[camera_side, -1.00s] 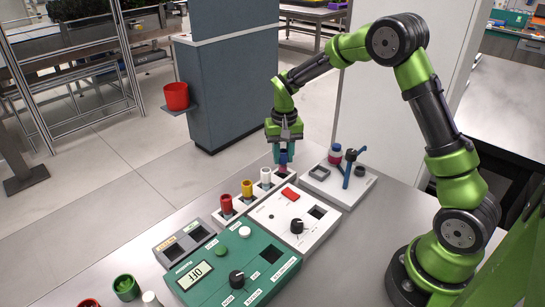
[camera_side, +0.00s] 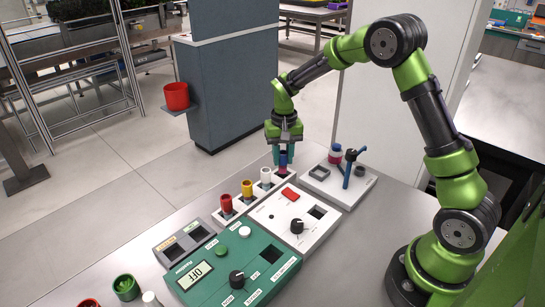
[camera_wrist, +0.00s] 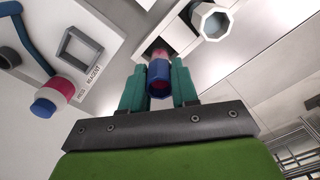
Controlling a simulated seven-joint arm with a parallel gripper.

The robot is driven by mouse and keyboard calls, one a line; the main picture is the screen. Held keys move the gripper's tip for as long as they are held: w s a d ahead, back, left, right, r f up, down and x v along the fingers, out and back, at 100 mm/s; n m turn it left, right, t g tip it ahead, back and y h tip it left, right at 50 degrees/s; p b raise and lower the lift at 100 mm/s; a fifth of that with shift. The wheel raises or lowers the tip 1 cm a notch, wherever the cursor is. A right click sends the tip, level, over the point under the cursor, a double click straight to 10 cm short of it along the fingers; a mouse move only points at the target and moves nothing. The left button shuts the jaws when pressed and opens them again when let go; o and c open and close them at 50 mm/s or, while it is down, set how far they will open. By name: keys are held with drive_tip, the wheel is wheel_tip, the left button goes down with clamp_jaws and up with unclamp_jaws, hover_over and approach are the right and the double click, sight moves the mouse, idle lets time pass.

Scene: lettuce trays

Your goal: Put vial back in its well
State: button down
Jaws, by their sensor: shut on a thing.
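The vial (camera_side: 283,159), with a blue cap and a pinkish-red body, is upright at the far end of the white rack (camera_side: 239,216). My gripper (camera_side: 284,157) points down with its teal fingers on both sides of it. In the wrist view the vial (camera_wrist: 159,78) sits between the fingertips (camera_wrist: 159,86), which are shut on it. Its lower end is at a dark square well (camera_wrist: 152,43) in the rack. I cannot tell how deep it sits in the well.
Red (camera_side: 226,203), yellow (camera_side: 247,188) and white (camera_side: 266,177) vials stand in the same rack. White (camera_side: 303,222) and green (camera_side: 232,270) control panels lie nearer.

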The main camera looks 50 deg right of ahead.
drive_tip(key=shift+f, duration=0.9)
drive_tip(key=c, duration=0.8)
unclamp_jaws()
drive_tip(key=shift+r, duration=3.8)
drive_tip(key=shift+r, duration=4.75)
